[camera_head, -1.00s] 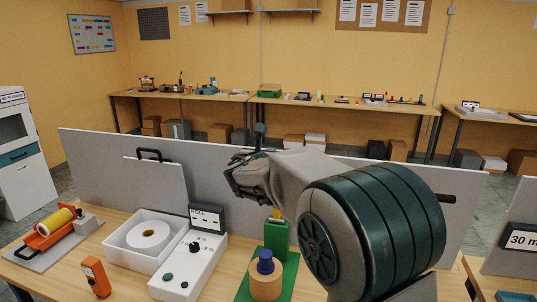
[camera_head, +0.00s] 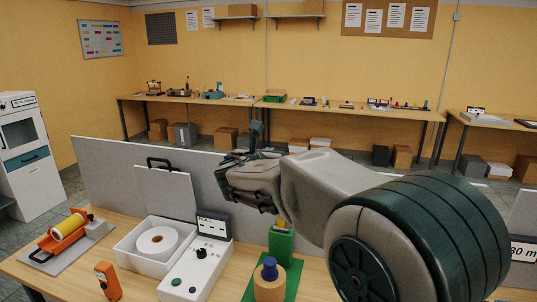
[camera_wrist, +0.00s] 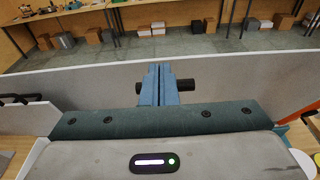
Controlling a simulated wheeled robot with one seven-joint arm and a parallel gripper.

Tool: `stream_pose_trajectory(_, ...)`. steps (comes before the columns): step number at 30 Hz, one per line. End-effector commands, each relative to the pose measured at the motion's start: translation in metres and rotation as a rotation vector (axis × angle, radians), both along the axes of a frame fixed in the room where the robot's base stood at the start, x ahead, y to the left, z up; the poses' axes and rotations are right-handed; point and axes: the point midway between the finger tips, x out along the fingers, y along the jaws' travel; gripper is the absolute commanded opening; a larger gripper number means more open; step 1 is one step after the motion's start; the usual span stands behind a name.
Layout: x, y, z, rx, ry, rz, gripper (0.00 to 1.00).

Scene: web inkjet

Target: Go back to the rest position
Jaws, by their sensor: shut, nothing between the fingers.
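My gripper (camera_wrist: 158,72) shows in the wrist view with its two blue fingers together and nothing between them. In the head view, my gripper (camera_head: 254,132) is raised above the workbench, in front of the grey partition (camera_head: 110,172). My arm reaches in from the lower right and hides part of the bench and partition. The gripper touches nothing that I can see.
The bench (camera_head: 130,224) carries an orange holder with a yellow roll (camera_head: 67,228), a white box with a white roll (camera_head: 157,241), a white control unit (camera_head: 195,273), an orange handheld device (camera_head: 107,281), a green block (camera_head: 281,245) and a tan cylinder with a blue top (camera_head: 269,285).

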Motion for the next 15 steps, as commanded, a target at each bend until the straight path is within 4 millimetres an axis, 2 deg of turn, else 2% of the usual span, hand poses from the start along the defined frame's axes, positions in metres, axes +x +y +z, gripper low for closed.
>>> stream_pose_trajectory(5, -0.001, -0.003, -0.001, 0.009, 0.001, -0.006, 0.0)
stream_pose_trajectory(8, -0.008, -0.018, -0.006, 0.079, 0.008, -0.049, 0.0)
stream_pose_trajectory(11, -0.026, -0.053, -0.018, 0.249, 0.024, -0.154, 0.0)
stream_pose_trajectory(15, -0.073, -0.113, -0.048, 0.598, 0.033, -0.386, 0.0)
